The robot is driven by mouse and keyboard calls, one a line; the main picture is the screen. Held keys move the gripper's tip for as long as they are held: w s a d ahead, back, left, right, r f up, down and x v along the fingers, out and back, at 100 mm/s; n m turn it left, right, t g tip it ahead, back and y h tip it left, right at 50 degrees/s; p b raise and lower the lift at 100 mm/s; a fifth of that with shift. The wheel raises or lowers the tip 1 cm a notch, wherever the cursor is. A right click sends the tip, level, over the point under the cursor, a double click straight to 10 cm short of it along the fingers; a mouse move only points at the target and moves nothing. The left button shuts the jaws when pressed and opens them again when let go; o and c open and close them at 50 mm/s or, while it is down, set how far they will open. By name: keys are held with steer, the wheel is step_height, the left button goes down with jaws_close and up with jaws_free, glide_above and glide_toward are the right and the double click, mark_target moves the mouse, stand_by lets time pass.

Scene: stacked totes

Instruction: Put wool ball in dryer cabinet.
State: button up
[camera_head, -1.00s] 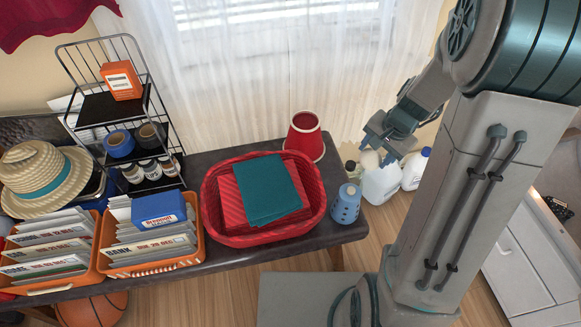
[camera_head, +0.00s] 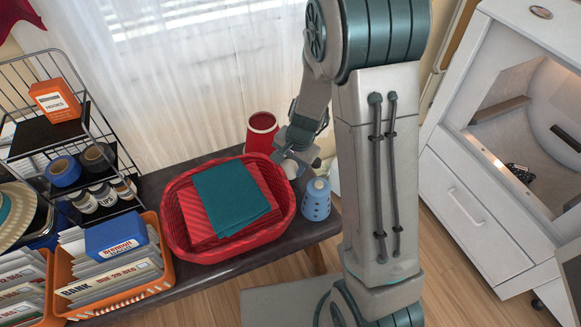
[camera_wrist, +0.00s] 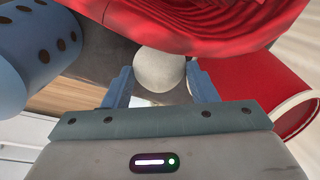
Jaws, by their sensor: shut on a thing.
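The wool ball (camera_wrist: 160,71) is round and cream-white. In the wrist view it sits between the two blue fingers of my gripper (camera_wrist: 162,88), which is shut on it. In the head view my gripper (camera_head: 295,158) is at the right end of the bench, beside the red basket, and the pale ball (camera_head: 290,168) shows partly under it. I cannot tell whether the ball touches the bench.
The red basket (camera_head: 180,240) holds folded red and teal cloths. A blue dotted container (camera_head: 316,202) and a red cup (camera_head: 262,132) stand close to my gripper. Orange file bins (camera_head: 110,295) and a wire rack (camera_head: 75,85) are at the left. Floor shows between bench and cabinet.

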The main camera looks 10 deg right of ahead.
steer(key=shift+f, duration=0.5)
steer(key=shift+r, duration=0.15)
steer(key=o, duration=0.5)
steer(key=shift+f, duration=0.2)
steer(key=o, duration=0.5)
steer(key=shift+c, duration=0.2)
steer(key=shift+r, duration=0.1)
